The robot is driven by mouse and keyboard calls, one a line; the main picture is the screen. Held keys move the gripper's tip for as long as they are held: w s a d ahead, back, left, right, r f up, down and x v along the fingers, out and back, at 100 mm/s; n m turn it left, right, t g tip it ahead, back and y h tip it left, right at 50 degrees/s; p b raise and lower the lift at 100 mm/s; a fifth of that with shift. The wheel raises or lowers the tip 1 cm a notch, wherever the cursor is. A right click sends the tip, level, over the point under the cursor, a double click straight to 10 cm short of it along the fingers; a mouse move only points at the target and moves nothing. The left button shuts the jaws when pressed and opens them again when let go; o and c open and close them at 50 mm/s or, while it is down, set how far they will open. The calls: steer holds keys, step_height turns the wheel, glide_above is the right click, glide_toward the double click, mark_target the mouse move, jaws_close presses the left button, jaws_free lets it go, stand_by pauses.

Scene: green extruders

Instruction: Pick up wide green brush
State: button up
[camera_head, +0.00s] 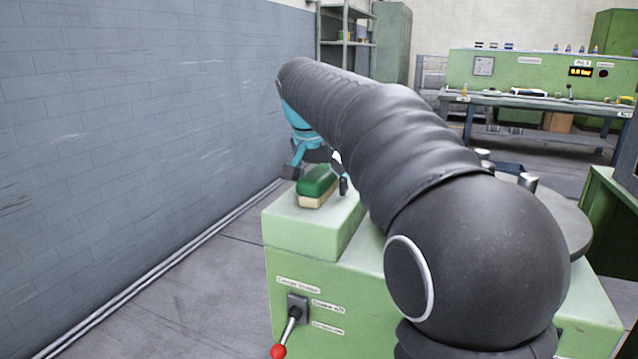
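The wide green brush (317,187) lies on the light green raised block of the machine (290,230), left of the middle. It has a green back and a pale cream lower part. My gripper (318,181), with a teal body and dark fingers, is at the brush. One finger shows at the brush's left rear and one at its right side, with a gap between them. I cannot tell whether the fingers touch the brush. My dark arm hides part of the gripper's wrist and the machine behind it.
A grey brick wall (140,120) runs along the left. A lever with a red knob (279,351) sticks out of the machine's front. A round grey plate (555,215) is on the machine at right. A workbench (535,103) and shelf (346,40) stand behind. Floor at lower left is clear.

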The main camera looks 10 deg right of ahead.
mark_target(323, 167)
steer(key=c, duration=1.3)
steer(key=shift+r, duration=0.1)
steer(key=shift+c, duration=0.2)
step_height(323, 167, up, 5)
steer(key=shift+w+f+p, duration=0.1)
steer(key=shift+p, duration=0.5)
steer(key=s+d+r, duration=0.4)
steer(key=d+r, duration=0.2)
steer(key=d, duration=0.5)
steer(key=shift+s+r+p, duration=0.2)
steer(key=shift+r+p, duration=0.05)
steer(key=shift+p, duration=0.1)
steer(key=o, duration=0.5)
steer(key=shift+c, duration=1.4)
